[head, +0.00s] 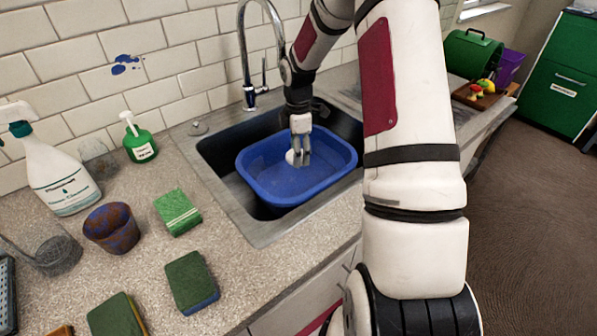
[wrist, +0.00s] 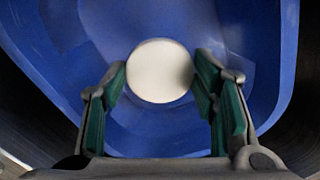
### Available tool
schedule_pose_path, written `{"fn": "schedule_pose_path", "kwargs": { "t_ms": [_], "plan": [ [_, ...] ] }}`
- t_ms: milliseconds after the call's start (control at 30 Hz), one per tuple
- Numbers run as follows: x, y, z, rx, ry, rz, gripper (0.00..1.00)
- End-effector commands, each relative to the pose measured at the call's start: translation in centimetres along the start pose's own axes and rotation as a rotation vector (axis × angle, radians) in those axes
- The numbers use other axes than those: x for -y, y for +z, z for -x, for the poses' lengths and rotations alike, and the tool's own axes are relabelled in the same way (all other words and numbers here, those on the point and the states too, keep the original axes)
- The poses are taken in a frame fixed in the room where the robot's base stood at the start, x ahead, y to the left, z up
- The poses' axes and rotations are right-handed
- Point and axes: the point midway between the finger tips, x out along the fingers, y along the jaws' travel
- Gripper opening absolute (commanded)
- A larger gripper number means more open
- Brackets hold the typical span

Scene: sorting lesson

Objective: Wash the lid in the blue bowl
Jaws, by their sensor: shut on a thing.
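The blue bowl (head: 272,190) sits in the sink, and its inside also fills most of the wrist view (wrist: 245,40). The white round lid (head: 290,157) is low inside the bowl, partly covered by my gripper in the head view. My gripper (head: 299,162) reaches down into the bowl. In the wrist view the lid (wrist: 158,72) shows as a white disc between the green-padded fingertips. The gripper is shut on the lid. Whether the lid touches the bowl's floor I cannot tell.
The sink (head: 232,192) surrounds the bowl, with a curved tap (head: 243,60) behind it. On the left counter stand a spray bottle (head: 58,170), a green soap bottle (head: 138,142), a stained cup (head: 111,229) and several sponges (head: 191,281). A board with fruit (head: 478,97) lies at the right.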

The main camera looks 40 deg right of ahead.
Motion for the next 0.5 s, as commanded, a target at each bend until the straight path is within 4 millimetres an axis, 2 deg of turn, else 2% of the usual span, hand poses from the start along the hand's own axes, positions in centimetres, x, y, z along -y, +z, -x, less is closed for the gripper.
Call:
{"fn": "schedule_pose_path", "kwargs": {
  "t_ms": [500],
  "plan": [
    [0.0,0.0,3.9,-0.001,0.002,0.000,0.34]
  ]
}}
